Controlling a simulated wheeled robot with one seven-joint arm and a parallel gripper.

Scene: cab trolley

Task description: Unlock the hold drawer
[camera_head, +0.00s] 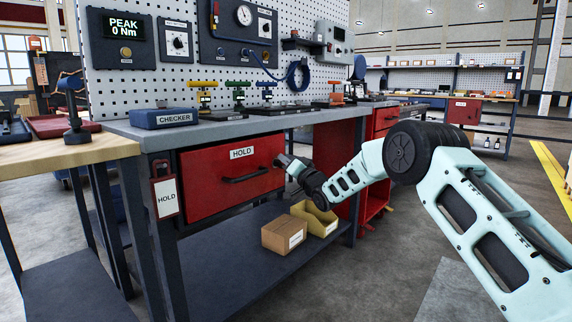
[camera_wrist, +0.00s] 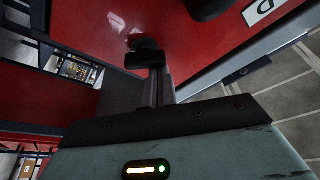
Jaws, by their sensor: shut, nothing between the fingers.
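The hold drawer (camera_head: 215,183) is a red drawer front under the bench, with a white HOLD label (camera_head: 242,153) and a black bar handle (camera_head: 246,175). It looks closed. My gripper (camera_head: 281,160) is at the upper right of the drawer front, close to its face. In the wrist view my gripper (camera_wrist: 147,60) is shut, with nothing seen between the fingers. Just beyond the fingertips a small dark round part (camera_wrist: 146,43) shows against the red face; it may be the lock, but the fingers partly cover it. The handle (camera_wrist: 207,7) shows at the top edge.
A HOLD tag (camera_head: 167,197) hangs at the bench's left leg. A blue CHECKER box (camera_head: 164,118) and several coloured fixtures stand on the bench top. A cardboard box (camera_head: 283,235) and a yellow bin (camera_head: 316,218) sit on the lower shelf. A red cabinet (camera_head: 336,165) stands right of my gripper.

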